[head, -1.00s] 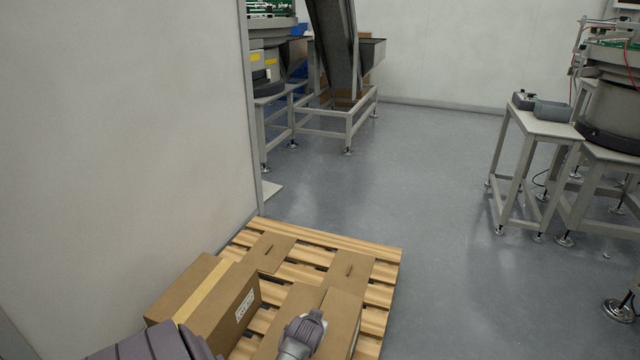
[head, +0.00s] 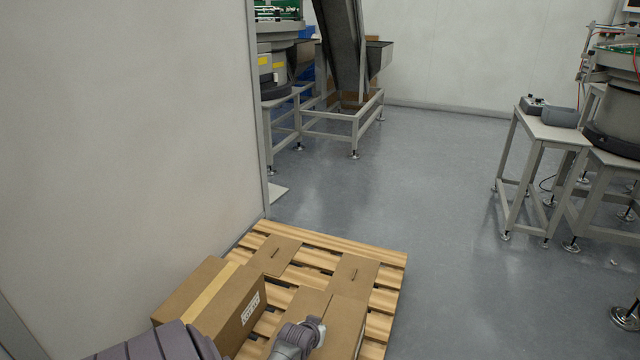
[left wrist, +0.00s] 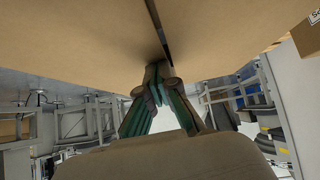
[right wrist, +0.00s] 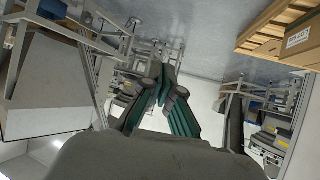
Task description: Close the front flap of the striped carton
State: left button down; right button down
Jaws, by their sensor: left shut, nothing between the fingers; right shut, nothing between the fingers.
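A brown carton (head: 346,325) stands at the near edge of the pallet, cut off by the bottom of the head view. A grey wrist part of mine covers some of its top. In the left wrist view cardboard (left wrist: 80,35) with a dark slit fills the top. My left gripper (left wrist: 158,70) is shut and empty, with its tips close to the slit; contact cannot be told. My right gripper (right wrist: 167,75) is shut and empty, with floor and machine stands behind it. A carton with a pale tape stripe (head: 215,288) and a white label stands at the left. Neither gripper's fingers show clearly in the head view.
The wooden pallet (head: 385,301) holds the cartons and two brown cardboard panels with slots (head: 275,262) (head: 352,282). A pale wall (head: 120,130) rises at the left. A small grey table (head: 550,130) stands at the right. The floor (head: 450,220) between is clear.

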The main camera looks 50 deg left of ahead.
pick_arm(q)
jog(key=shift+d+f, duration=0.15)
jog(key=shift+d, duration=0.05)
